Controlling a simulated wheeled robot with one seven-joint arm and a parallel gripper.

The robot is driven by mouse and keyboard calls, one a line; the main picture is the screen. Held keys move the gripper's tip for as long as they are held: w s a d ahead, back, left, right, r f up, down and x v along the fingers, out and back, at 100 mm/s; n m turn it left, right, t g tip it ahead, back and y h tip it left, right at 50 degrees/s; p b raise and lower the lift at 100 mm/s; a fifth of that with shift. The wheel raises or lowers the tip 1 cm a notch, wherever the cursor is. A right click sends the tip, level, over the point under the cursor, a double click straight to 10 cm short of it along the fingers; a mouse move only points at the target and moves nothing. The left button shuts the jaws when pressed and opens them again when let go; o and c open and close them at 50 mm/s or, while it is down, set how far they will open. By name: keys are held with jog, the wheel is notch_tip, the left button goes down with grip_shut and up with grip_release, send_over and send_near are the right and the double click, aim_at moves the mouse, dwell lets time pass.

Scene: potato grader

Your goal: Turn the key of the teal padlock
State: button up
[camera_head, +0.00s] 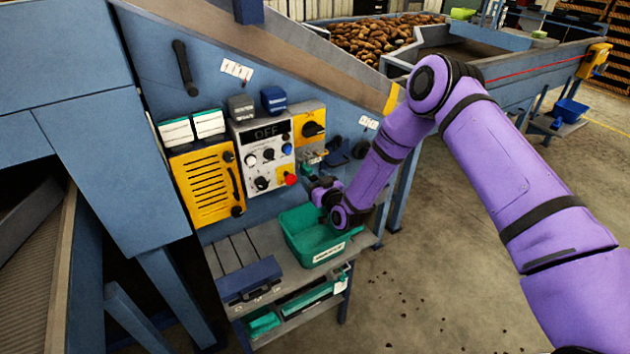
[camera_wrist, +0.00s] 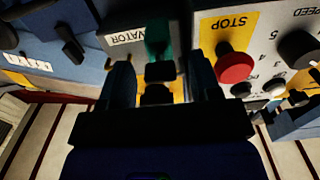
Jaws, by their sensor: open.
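The teal padlock (camera_wrist: 158,36) hangs in front of the grey panel labelled "...VATOR" in the wrist view, which is upside down. In the head view the padlock (camera_head: 312,156) is a small teal patch under the yellow switch box. A brass-coloured part and a dark block that looks like the key's head (camera_wrist: 156,94) lie below it in the wrist picture. My gripper (camera_wrist: 160,76) is open, with one finger on each side of the dark block and gaps showing. In the head view my gripper (camera_head: 322,187) is small and dark, and its fingertips are hard to make out.
The red stop button (camera_wrist: 235,66) is close beside the right finger in the wrist view. The control box (camera_head: 264,150) and yellow vented box (camera_head: 206,184) are left of my gripper. A green bin (camera_head: 297,243) stands on the shelf below. Potatoes (camera_head: 375,40) lie behind.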

jog(key=shift+c, duration=0.2)
jog(key=c, duration=0.9)
jog(key=shift+m, duration=0.3)
jog(key=m, duration=0.3)
jog(key=shift+m, duration=0.3)
jog(key=m, duration=0.4)
jog(key=shift+m, duration=0.3)
jog(key=m, duration=0.4)
jog(key=shift+d, duration=0.1)
jog(key=shift+f+m, duration=0.1)
jog(key=shift+m, duration=2.4)
